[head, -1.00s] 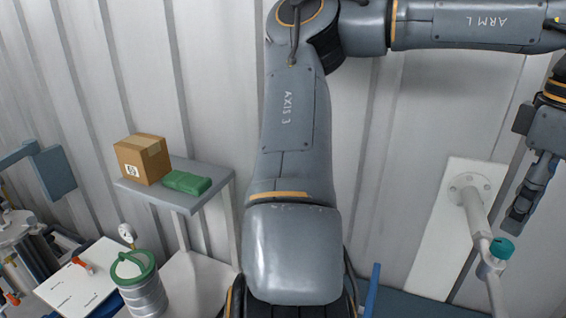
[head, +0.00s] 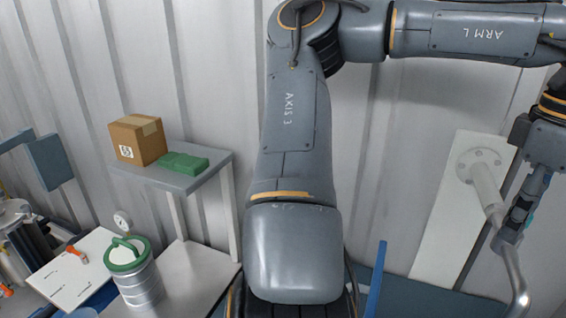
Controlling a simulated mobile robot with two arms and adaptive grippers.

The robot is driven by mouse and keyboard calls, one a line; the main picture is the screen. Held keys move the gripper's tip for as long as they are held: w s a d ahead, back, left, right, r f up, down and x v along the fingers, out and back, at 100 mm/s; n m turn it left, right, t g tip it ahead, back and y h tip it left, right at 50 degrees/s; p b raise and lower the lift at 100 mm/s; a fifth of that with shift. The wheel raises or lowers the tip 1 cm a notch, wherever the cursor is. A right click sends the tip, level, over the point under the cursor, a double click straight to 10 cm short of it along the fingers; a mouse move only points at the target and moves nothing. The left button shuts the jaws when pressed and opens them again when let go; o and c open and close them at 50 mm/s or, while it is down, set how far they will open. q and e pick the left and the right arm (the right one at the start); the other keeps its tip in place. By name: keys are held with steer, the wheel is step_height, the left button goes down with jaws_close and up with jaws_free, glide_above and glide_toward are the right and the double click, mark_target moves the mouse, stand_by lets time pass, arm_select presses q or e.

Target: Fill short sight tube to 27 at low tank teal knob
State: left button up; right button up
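My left gripper (head: 515,218) hangs down at the right edge of the head view, in front of the pale pipe on the wall panel. A sliver of the teal knob (head: 530,214) shows beside its fingers; the rest is hidden behind them. The gripper overlaps the knob in the picture, but I cannot tell whether it touches it or how far its fingers are open. No sight tube or level marking can be made out. My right gripper is not in view.
The pipe (head: 487,187) leaves a flange on a white panel (head: 436,230). A shelf (head: 207,180) carries a cardboard box (head: 136,141) and a green folded item (head: 184,162). A metal canister with a green lid (head: 139,284) and a gauge (head: 122,222) stand lower left. My arm blocks the middle.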

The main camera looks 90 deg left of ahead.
arm_select(q)
jaws_close()
steer(key=shift+m+p, duration=0.35)
steer(key=shift+m, duration=0.25)
steer(key=shift+o, duration=2.2)
jaws_free()
step_height(320, 180, up, 12)
